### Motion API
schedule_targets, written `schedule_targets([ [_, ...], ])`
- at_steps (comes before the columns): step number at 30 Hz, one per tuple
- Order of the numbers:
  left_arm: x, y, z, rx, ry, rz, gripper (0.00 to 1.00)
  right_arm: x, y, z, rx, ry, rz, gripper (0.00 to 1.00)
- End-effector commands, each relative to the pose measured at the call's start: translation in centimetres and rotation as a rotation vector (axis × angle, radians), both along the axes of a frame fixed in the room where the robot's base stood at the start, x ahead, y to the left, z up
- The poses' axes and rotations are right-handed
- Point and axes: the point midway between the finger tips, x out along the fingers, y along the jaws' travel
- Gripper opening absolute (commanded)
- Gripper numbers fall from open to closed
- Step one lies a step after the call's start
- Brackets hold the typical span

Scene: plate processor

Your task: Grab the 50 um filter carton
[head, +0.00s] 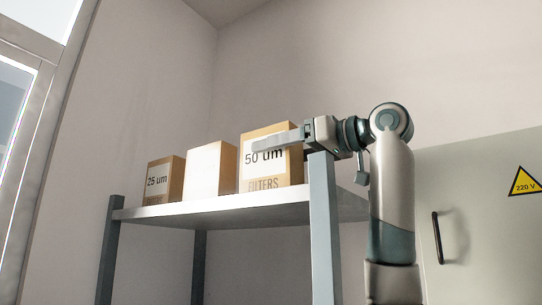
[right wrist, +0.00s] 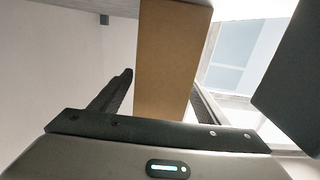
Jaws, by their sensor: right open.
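The 50 um filter carton (head: 285,172) is a brown box with a white label, upright on the right end of a high shelf in the head view. My right gripper (head: 268,142) reaches in from the right at the carton's upper part. One finger lies across the front, over the top of the label; the other finger is hidden behind the carton. In the right wrist view the brown carton (right wrist: 172,65) stands between the two dark fingers, with a visible gap on the left side. The right gripper is open. My left gripper is not in view.
A 25 um carton (head: 158,183) and a box with a blank white front (head: 205,170) stand left of it on the metal shelf (head: 215,212). A shelf post (head: 322,220) rises close below my right gripper. A cabinet (head: 480,230) with a 220 V sign stands at right.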

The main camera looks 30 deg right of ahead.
Motion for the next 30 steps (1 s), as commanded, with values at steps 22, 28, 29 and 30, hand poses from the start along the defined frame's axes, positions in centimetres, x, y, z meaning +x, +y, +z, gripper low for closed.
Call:
schedule_targets([
  [22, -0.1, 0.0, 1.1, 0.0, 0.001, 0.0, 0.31, 1.9, 0.8, 0.0, 0.0, 0.0, 0.0, 0.59],
  [28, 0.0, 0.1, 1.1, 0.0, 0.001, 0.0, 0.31, 1.9, 0.8, 0.0, 0.0, 0.0, 0.0, 0.11],
  [29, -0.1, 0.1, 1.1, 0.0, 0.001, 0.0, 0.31, 1.8, 0.8, 0.1, 0.0, -0.002, 0.0, 0.08],
  [30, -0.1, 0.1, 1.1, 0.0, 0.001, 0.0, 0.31, 1.8, 0.8, 0.1, 0.0, -0.002, 0.0, 0.08],
])
